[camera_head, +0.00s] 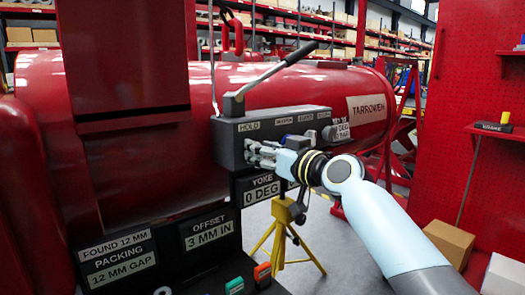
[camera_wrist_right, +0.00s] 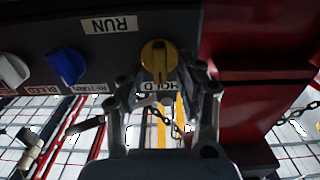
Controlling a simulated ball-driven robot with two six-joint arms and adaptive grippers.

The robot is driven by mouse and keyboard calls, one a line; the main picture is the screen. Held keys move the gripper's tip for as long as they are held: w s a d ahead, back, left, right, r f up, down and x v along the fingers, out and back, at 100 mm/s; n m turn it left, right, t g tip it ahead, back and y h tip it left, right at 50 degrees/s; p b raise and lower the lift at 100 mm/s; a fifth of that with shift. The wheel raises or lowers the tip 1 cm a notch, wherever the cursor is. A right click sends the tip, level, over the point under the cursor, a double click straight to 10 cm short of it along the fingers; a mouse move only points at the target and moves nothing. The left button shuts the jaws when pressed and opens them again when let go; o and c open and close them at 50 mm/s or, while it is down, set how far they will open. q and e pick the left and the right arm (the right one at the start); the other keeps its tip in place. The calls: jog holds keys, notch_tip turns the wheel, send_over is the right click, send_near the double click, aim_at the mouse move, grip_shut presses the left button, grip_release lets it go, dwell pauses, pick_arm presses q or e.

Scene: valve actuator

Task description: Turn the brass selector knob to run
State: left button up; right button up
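The brass selector knob (camera_wrist_right: 158,58) sits on the dark control box (camera_head: 232,150), between an upside-down RUN label (camera_wrist_right: 110,25) and a HOLD label (camera_wrist_right: 160,86) in the right wrist view. Its ridge runs roughly up and down in that view, in line with the HOLD label; which end is the pointer I cannot tell. My right gripper (camera_wrist_right: 163,76) is open, one finger on each side of the knob and apart from it. In the head view my right gripper (camera_head: 262,153) is at the box's front and hides the knob. My left gripper is not in view.
A blue knob (camera_wrist_right: 66,65) and a white knob (camera_wrist_right: 14,70) sit beside the brass one. A long-handled lever (camera_head: 275,72) rises above the box. A yellow stand (camera_head: 283,212) with a hanging chain (camera_wrist_right: 172,122) is below. A red tank (camera_head: 365,85) is behind.

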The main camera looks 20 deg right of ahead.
jog(key=shift+c, duration=0.4)
grip_shut()
jog(key=shift+m, duration=0.4)
jog(key=shift+w+d+f+m+p, duration=0.15)
jog(key=shift+m+p, duration=0.55)
jog(key=shift+m, duration=1.95)
jog(key=shift+s+d+f+m+p, duration=0.15)
jog(key=shift+m+p, duration=0.6)
jog(key=shift+m, duration=1.85)
jog(key=shift+w+d+f+m+p, duration=0.15)
jog(key=shift+m+p, duration=0.55)
jog(key=shift+m, duration=1.95)
